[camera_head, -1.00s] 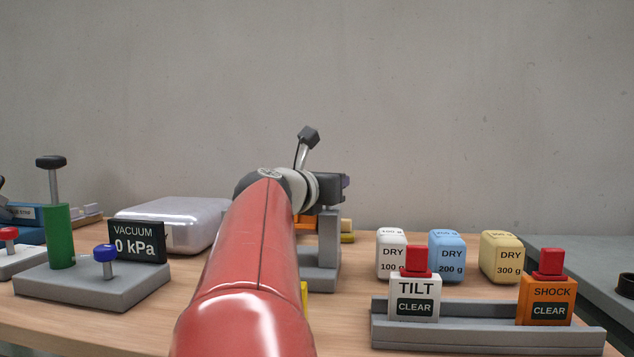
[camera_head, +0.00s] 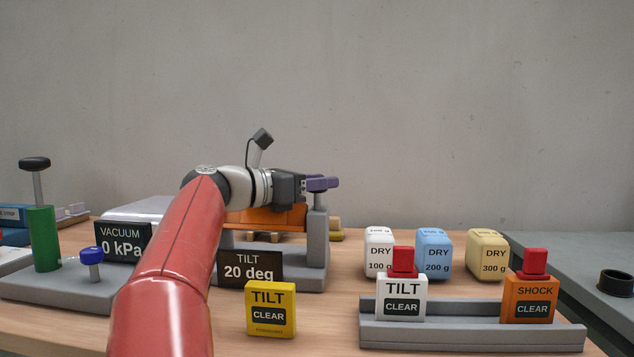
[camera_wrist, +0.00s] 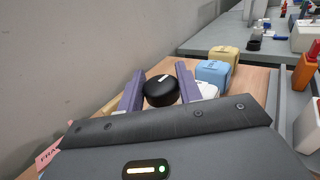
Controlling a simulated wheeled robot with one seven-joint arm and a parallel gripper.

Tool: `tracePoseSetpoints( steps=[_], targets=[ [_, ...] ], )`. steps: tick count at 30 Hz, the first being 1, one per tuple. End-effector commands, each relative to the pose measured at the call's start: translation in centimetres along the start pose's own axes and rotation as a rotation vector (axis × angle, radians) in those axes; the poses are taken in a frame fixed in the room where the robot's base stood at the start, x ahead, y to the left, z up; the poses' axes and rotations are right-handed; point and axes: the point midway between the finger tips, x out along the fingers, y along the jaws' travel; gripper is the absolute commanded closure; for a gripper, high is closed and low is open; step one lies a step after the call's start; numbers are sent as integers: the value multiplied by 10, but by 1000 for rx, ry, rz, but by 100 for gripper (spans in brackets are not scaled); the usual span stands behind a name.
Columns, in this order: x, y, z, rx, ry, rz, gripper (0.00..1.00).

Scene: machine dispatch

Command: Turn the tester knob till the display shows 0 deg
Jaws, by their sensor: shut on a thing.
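The tester (camera_head: 315,255) is a grey frame with posts and an orange part (camera_head: 265,216) behind my arm. Its dark display (camera_head: 250,268) reads TILT 20 deg. My gripper (camera_head: 322,184) is at the top of the tester's right post, with its purple fingers level. In the wrist view, the black round tester knob (camera_wrist: 160,91) with a white mark sits between the two purple fingers (camera_wrist: 157,84), and the gripper is shut on it. In the head view, the fingers hide the knob. A yellow TILT box (camera_head: 270,309) reading CLEAR stands in front of the display.
A grey rack (camera_head: 470,336) at right holds a white TILT box (camera_head: 400,300) and an orange SHOCK box (camera_head: 529,300), both reading CLEAR. Several DRY packs (camera_head: 434,253) stand behind it. A vacuum station (camera_head: 70,290) reading 0 kPa is at left.

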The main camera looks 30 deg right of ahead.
Motion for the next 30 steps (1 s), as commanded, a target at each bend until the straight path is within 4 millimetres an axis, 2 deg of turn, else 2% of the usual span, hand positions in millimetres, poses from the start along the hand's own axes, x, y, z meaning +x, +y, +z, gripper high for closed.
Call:
tracePoseSetpoints(
  steps=[9,22,23,27,30],
  targets=[
    [0,0,0,-1,0,-91,88],
    [-1,1,0,-1,-1,-98,88],
    [-1,1,0,-1,-1,-98,62],
    [-1,0,0,-1,-1,-99,45],
    [-1,0,0,0,-1,-99,45]
  ],
)
